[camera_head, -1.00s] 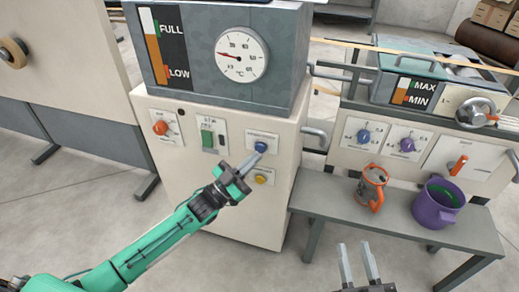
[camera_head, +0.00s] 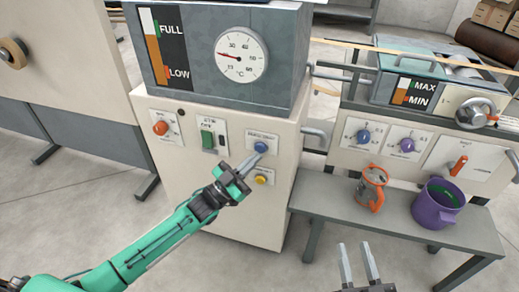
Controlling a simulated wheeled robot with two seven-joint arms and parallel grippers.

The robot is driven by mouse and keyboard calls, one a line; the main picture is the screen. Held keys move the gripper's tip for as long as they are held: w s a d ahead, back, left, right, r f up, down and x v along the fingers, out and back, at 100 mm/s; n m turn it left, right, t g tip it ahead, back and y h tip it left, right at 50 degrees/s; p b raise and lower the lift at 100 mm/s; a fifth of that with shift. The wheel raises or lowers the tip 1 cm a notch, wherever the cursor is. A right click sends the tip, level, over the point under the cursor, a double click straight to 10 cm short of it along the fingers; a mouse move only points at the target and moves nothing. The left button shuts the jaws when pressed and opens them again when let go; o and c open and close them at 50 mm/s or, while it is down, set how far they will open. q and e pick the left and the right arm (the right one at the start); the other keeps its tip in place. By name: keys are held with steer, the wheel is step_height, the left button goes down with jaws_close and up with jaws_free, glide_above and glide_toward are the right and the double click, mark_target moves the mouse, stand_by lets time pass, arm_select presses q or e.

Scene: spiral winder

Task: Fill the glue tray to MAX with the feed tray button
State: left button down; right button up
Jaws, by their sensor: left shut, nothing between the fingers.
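The grey melter box carries a FULL/LOW gauge (camera_head: 163,47). The cream cabinet below it has a blue button (camera_head: 261,147) under a small label I cannot read. My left gripper (camera_head: 256,159) is shut and empty, with its fingertips at the lower edge of the blue button; whether they press it I cannot tell. The glue tray's MAX/MIN gauge (camera_head: 412,91) is at the upper right, with an orange column beside its marks; its exact level is too small to read. My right gripper (camera_head: 358,264) is open and empty at the bottom, in front of the bench.
The cabinet also has a yellow button (camera_head: 261,180), a green switch (camera_head: 207,139) and an orange knob (camera_head: 160,128). A grey bench (camera_head: 395,214) holds an orange-handled jug (camera_head: 371,190) and a purple pot (camera_head: 435,206). A dial thermometer (camera_head: 241,56) is above.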

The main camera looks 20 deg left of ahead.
arm_select(q)
steer(key=shift+w, duration=0.1)
stand_by(0.7)
steer(key=shift+w, duration=0.3)
steer(key=shift+w, duration=0.45)
stand_by(6.5)
